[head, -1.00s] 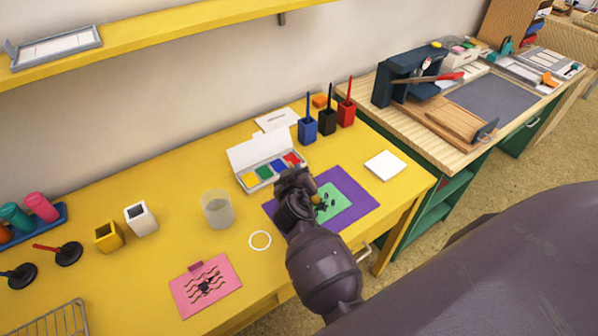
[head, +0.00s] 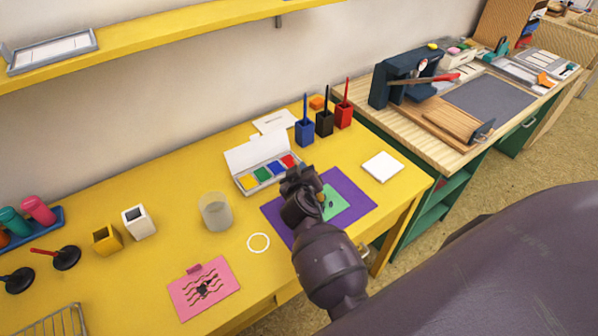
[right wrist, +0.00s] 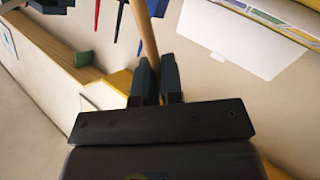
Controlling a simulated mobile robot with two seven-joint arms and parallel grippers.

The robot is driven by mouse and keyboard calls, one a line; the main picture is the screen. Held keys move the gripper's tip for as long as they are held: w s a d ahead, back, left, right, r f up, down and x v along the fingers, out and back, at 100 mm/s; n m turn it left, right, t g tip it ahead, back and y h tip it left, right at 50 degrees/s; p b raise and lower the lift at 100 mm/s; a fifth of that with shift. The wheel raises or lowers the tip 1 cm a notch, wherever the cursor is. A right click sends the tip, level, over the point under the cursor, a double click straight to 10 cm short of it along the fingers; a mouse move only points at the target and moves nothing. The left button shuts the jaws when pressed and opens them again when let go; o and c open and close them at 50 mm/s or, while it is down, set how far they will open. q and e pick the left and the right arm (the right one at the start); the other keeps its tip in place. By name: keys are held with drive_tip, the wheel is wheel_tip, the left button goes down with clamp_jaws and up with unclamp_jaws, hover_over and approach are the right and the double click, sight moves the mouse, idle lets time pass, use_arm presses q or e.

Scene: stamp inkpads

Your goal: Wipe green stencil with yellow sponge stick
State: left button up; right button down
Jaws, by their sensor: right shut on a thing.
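The green stencil (head: 336,200) lies on a purple sheet (head: 356,199) near the right end of the yellow table, partly hidden behind my right arm. My right gripper (head: 296,178) is over the left part of the sheet, beside the stencil. In the right wrist view the gripper (right wrist: 158,68) is shut on a wooden stick (right wrist: 146,35), which I take to be the yellow sponge stick. A small yellow bit shows at the stencil's left edge in the head view. Whether the sponge touches the stencil is hidden. My left gripper is out of view.
An open paint-pad box (head: 265,172) stands just behind the gripper. Blue (head: 305,132), black and red holders stand at the back. A white block (head: 382,166) lies to the right.

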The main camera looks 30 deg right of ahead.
drive_tip(key=shift+a+f, duration=0.1)
drive_tip(key=shift+s+a, duration=0.1)
drive_tip(key=shift+a, duration=0.45)
drive_tip(key=shift+a+b, duration=0.15)
drive_tip(key=shift+b, duration=0.2)
drive_tip(key=shift+s+a+f, duration=0.1)
drive_tip(key=shift+s+a, duration=0.05)
drive_tip(key=shift+a, duration=0.15)
drive_tip(key=shift+d, duration=0.2)
drive_tip(key=shift+s+d, duration=0.15)
drive_tip(key=shift+d, duration=0.25)
drive_tip(key=shift+d, duration=0.2)
